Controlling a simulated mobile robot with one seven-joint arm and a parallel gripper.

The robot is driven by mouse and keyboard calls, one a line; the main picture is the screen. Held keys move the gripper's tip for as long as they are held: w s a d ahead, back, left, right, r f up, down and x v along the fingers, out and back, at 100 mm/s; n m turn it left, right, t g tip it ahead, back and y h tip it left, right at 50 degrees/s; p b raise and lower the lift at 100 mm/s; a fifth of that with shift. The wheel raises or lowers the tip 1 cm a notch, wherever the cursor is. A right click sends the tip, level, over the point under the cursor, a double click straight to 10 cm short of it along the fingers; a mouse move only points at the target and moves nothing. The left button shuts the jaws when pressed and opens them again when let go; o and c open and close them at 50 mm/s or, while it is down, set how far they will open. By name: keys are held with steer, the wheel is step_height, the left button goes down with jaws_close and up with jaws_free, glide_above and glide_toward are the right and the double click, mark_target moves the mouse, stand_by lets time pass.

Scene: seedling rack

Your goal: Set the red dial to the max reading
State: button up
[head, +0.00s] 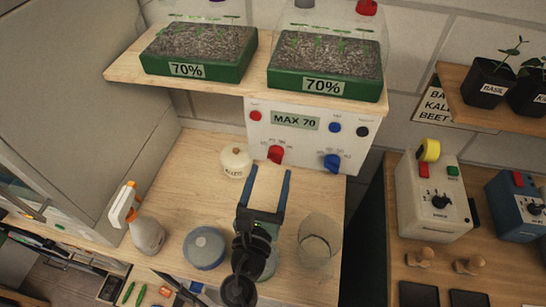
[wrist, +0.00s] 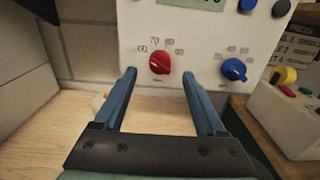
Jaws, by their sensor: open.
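The red dial (head: 275,154) is on the front of a white control box (head: 300,151), at its lower left. It also shows in the wrist view (wrist: 159,63), with small printed numbers around its top, one reading about 70. I cannot tell exactly where its pointer stands. A display (head: 295,121) on the box reads "MAX 70". My gripper (head: 268,174) is open and empty, facing the box. In the wrist view its fingertips (wrist: 159,74) lie either side of the red dial's lower part in the picture, seemingly short of the panel.
A blue dial (head: 332,161) sits right of the red one. Red, blue and black buttons are above. A shelf with two green seedling trays overhangs the box. A pale round pot (head: 236,161), spray bottle (head: 146,230), grey-blue round container (head: 204,247) and clear beaker (head: 318,240) surround my arm.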

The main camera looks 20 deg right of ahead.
mark_target(274, 161)
steer(key=shift+x, duration=2.25)
jaws_close()
